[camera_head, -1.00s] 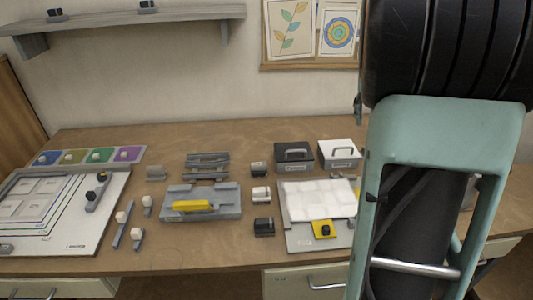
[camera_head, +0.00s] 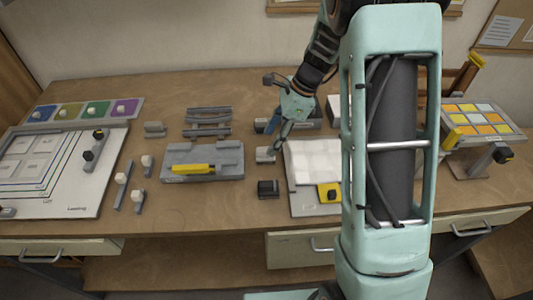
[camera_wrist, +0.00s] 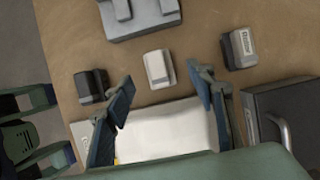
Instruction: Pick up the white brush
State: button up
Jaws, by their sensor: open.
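The white brush (camera_wrist: 157,67) is a small block with a pale top and grey base, lying flat on the table. In the head view the white brush (camera_head: 265,155) lies left of the white sheet. My gripper (camera_wrist: 160,79) is open, and in the wrist view the brush shows between and just beyond its fingertips. In the head view my gripper (camera_head: 276,138) hangs close above and behind the brush. Nothing is between the fingers that I can see held; whether they touch the brush I cannot tell.
A black brush (camera_wrist: 91,86) and a dark labelled block (camera_wrist: 239,48) flank the white one. A dark box with a handle (camera_wrist: 283,120) stands at the right. A grey holder with a yellow bar (camera_head: 203,163) is left; a white sheet (camera_head: 312,162) is right.

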aim_at(265, 151)
jog(key=shift+s+p+x, duration=0.2)
jog(key=shift+p+x, duration=0.2)
jog(key=shift+x, duration=2.75)
jog(key=shift+d, duration=0.25)
jog(key=shift+c, duration=0.5)
jog(key=c, duration=1.2)
jog(key=shift+o, duration=0.2)
